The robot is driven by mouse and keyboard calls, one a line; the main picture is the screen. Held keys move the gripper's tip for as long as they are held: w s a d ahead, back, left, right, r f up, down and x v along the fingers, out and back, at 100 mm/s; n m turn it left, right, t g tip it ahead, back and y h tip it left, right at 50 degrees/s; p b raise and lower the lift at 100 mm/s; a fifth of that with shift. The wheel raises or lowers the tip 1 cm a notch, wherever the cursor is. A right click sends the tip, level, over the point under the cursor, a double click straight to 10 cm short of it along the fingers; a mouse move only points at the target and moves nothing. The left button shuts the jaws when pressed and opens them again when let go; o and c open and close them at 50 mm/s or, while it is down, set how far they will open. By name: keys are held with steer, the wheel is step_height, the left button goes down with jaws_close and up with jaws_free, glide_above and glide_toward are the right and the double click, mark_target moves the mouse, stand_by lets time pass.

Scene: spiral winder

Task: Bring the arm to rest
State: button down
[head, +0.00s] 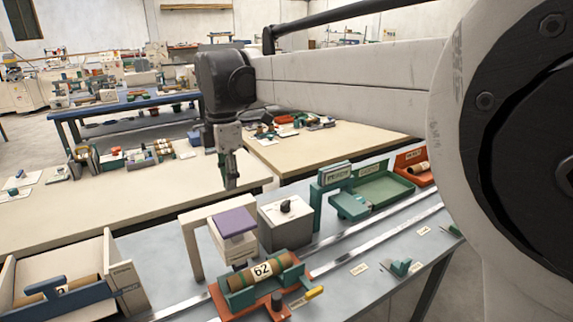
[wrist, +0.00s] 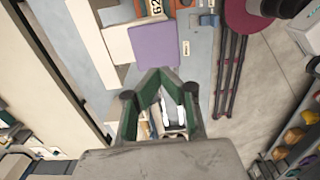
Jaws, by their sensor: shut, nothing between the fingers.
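My gripper (head: 231,183) hangs in the head view from the end of my outstretched arm, pointing down. It is above the far edge of the grey bench, behind the purple-topped stand. Its green fingers show in the wrist view (wrist: 167,75), shut with nothing between them. A tube labelled 62 (head: 262,271) lies in a green cradle on an orange base, in front of the stand and apart from my gripper. The purple block (head: 234,222) also shows in the wrist view (wrist: 154,44), beyond the fingertips.
A grey box with a black knob (head: 286,226) stands right of the purple block. A green tray (head: 385,188) and an orange bin (head: 415,165) stand further right. A cream bin (head: 88,274) is at the left. Cream tables (head: 120,203) lie behind, largely clear nearby.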

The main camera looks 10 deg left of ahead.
steer(key=s+d+m+t+y+b, duration=0.1)
steer(key=s+d+m+t+b, duration=0.15)
steer(key=d+m, duration=1.65)
steer(key=s+d+f+m+t, duration=0.1)
steer(key=s+d+f, duration=0.3)
steer(key=d, duration=0.5)
steer(key=s+d+f+m+t, duration=0.2)
steer(key=s+d, duration=0.4)
steer(key=d, duration=0.3)
steer(key=s+d+f+m+t+h+b, duration=0.1)
steer(key=s+d+f+m, duration=0.3)
steer(key=d, duration=0.5)
steer(key=shift+s+f+m+t, duration=0.4)
steer(key=shift+s+f, duration=0.15)
steer(key=shift+f, duration=0.3)
steer(key=c, duration=2.4)
jaws_free()
steer(key=shift+c, duration=0.2)
